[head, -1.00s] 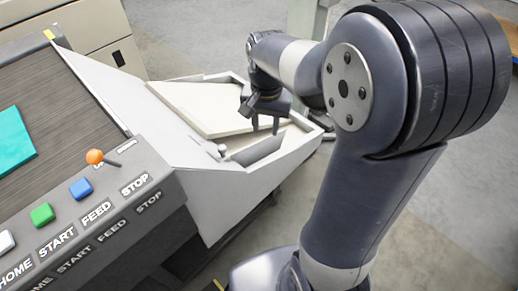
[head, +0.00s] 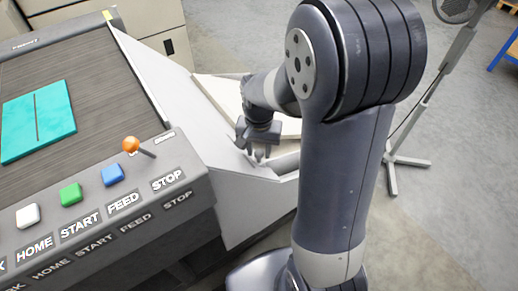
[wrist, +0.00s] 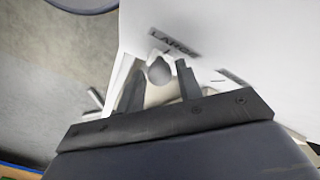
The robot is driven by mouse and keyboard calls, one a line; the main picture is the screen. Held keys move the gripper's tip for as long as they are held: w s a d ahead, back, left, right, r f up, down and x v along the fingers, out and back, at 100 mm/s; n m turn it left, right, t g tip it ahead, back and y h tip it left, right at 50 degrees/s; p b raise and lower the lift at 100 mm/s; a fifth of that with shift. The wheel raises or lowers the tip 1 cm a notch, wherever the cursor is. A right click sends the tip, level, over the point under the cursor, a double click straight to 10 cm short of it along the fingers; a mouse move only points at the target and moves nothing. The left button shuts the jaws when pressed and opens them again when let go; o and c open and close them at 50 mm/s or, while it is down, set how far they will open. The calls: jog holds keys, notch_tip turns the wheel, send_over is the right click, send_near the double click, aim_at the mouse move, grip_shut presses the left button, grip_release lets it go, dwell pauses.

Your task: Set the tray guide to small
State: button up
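The tray guide's grey rounded knob (wrist: 159,71) shows in the wrist view, beside a LARGE label (wrist: 174,42) on the white tray wall (wrist: 225,30). My gripper (wrist: 160,88) is open, with one finger on each side of the knob in the picture. I cannot tell whether the fingers touch it. In the head view my gripper (head: 255,153) is low over the near side of the white output tray (head: 232,180), and it hides the knob there. No SMALL label can be read.
A pale board (head: 222,92) lies in the tray. The machine's belt (head: 85,65) carries a teal piece (head: 38,120). Its panel has an orange-tipped lever (head: 131,145) and several coloured buttons. A stand (head: 420,115) is on the floor at right.

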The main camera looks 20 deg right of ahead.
grip_shut()
dwell(0.3)
